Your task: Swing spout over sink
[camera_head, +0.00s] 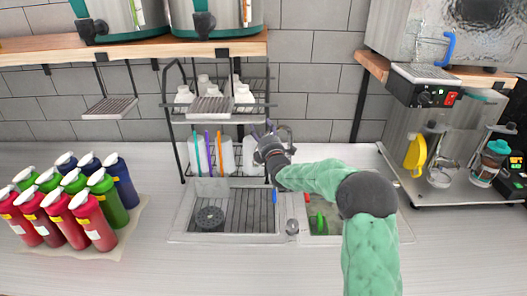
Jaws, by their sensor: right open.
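A double sink (183,228) is set in the counter, with a wide left basin and a smaller right basin. A dark curved piece (288,131), which looks like the spout, shows just behind and to the right of my right gripper. Most of the faucet is hidden by the gripper and arm. My right gripper (263,129) is open above the back edge of the sink, close to the spout. I cannot tell whether they touch. My green-sleeved right arm covers part of the right basin. My left gripper is not in view.
A wire rack (172,112) with white bottles stands behind the left basin, close to the gripper. Several red, green and blue bottles (98,225) stand on a mat at left. A machine with a blender-like cup (490,163) is at right. The front counter is clear.

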